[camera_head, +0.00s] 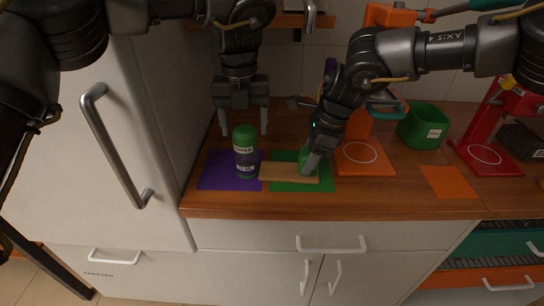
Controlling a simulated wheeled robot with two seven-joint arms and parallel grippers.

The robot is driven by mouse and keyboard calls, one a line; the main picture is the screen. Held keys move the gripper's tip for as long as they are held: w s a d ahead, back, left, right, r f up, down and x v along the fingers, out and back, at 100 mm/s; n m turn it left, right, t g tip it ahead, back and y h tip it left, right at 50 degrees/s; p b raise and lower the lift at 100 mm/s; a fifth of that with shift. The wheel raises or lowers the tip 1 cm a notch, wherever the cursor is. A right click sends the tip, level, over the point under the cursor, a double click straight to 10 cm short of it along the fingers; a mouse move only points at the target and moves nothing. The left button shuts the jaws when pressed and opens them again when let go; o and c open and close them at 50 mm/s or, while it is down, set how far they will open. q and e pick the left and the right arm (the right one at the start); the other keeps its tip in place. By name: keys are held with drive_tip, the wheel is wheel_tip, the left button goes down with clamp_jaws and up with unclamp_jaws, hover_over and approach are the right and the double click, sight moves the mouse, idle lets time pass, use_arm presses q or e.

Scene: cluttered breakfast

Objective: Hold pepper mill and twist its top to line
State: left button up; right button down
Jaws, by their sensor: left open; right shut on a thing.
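My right gripper (312,165) is low over a green mat (326,184), right of the mill. It is shut on a green object (303,158), mostly hidden by the fingers, so I cannot tell what it is.
A wooden block or board (285,173) lies between the mill and my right gripper. An orange stand (364,155), a green bin (424,127), a red stand (487,150) and an orange mat (449,182) are to the right. A white fridge (120,130) borders the counter's left side.

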sight(245, 128)
use_arm(q)
drive_tip(key=shift+r, duration=2.3)
use_arm(e)
drive_tip(key=c, duration=0.6)
unclamp_jaws()
drive_tip(key=shift+v, duration=3.75)
drive_tip(key=v, duration=1.2)
use_arm(q)
drive_tip(key=shift+r, duration=0.1)
use_arm(e)
drive_tip(key=shift+r, duration=0.1)
